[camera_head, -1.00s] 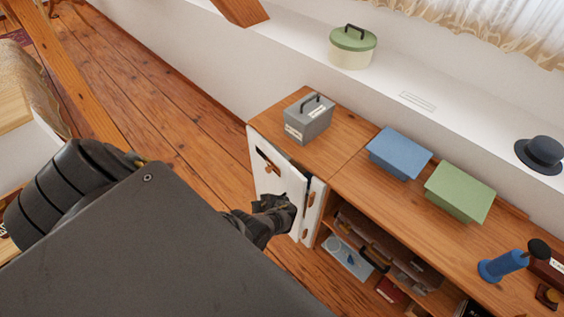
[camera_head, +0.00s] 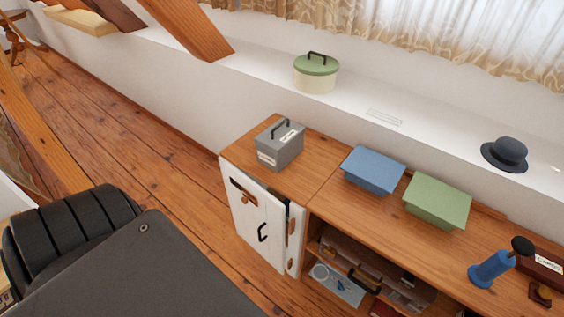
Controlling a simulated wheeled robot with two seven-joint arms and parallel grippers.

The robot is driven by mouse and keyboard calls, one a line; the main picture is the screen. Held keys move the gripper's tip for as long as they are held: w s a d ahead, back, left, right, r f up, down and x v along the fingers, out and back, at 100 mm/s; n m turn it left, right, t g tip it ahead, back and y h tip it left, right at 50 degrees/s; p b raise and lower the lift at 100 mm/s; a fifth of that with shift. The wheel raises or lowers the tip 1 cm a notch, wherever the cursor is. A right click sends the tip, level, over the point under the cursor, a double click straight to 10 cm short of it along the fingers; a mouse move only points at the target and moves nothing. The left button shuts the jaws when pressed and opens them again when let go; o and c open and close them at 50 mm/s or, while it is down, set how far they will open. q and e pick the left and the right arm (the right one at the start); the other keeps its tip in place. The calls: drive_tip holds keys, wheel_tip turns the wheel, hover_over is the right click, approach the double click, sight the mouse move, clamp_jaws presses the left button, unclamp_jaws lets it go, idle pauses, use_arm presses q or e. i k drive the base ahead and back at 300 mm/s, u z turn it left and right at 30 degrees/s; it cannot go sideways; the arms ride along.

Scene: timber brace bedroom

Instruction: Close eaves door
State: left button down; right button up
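The white eaves door (camera_head: 258,228) is on the front of the low wooden cabinet, at its left end. Brown wooden pieces show along the right edge. Neither of my grippers is in view, and nothing touches the visible face of the door.
A grey box with a handle (camera_head: 279,148) stands on the cabinet top above the door. A blue box (camera_head: 373,171) and a green box (camera_head: 437,203) are to its right. Open shelves with items are right of the door. Bare wooden floor (camera_head: 120,140) lies to the left.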

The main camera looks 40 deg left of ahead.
sight(253, 227)
drive_tip(key=z, duration=1.3)
drive_tip(key=k, duration=0.9)
drive_tip(key=u, duration=0.7)
